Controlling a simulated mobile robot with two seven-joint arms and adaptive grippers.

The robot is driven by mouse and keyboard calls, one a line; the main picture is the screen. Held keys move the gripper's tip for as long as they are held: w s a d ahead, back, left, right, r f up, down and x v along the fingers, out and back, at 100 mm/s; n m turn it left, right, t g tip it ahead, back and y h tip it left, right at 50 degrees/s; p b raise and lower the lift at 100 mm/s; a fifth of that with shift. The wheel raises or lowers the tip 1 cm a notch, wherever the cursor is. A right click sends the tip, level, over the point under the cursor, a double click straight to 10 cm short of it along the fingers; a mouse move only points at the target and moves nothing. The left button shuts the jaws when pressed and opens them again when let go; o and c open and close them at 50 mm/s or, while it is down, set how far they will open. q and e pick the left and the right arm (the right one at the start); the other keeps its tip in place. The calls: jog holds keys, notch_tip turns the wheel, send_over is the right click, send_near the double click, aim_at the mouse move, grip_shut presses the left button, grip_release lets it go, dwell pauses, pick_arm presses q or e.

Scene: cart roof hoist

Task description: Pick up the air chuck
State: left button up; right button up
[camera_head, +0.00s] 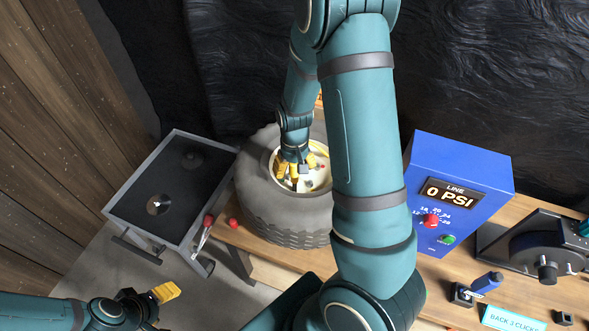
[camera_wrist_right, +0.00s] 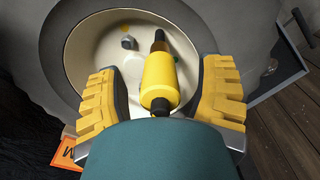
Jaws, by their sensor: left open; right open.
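The air chuck (camera_wrist_right: 158,80), a yellow cylinder with black ends, shows in the right wrist view over the pale wheel rim (camera_wrist_right: 90,58). My right gripper (camera_wrist_right: 162,88) is open, with one yellow finger on either side of the chuck and gaps between. In the head view my right gripper (camera_head: 296,176) reaches down inside the tyre's rim, and the chuck cannot be made out clearly there. The tyre (camera_head: 285,218) lies flat on the wooden bench. My left gripper (camera_head: 152,297) is open and empty at the lower left, away from the tyre.
A blue box (camera_head: 460,175) reading 0 PSI, with red and green knobs, stands right of my right arm. A dark-topped cart (camera_head: 140,185) stands left of the tyre. A black device (camera_head: 535,245) and blue-handled tool (camera_head: 485,284) are at the right. A small grey knob (camera_wrist_right: 128,42) sits in the rim.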

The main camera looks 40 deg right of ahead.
grip_shut()
notch_tip(320, 180, up, 10)
jog(key=shift+p, duration=0.65)
dwell(0.4)
jog(key=shift+r+p, duration=0.3)
jog(key=shift+r, duration=2.7)
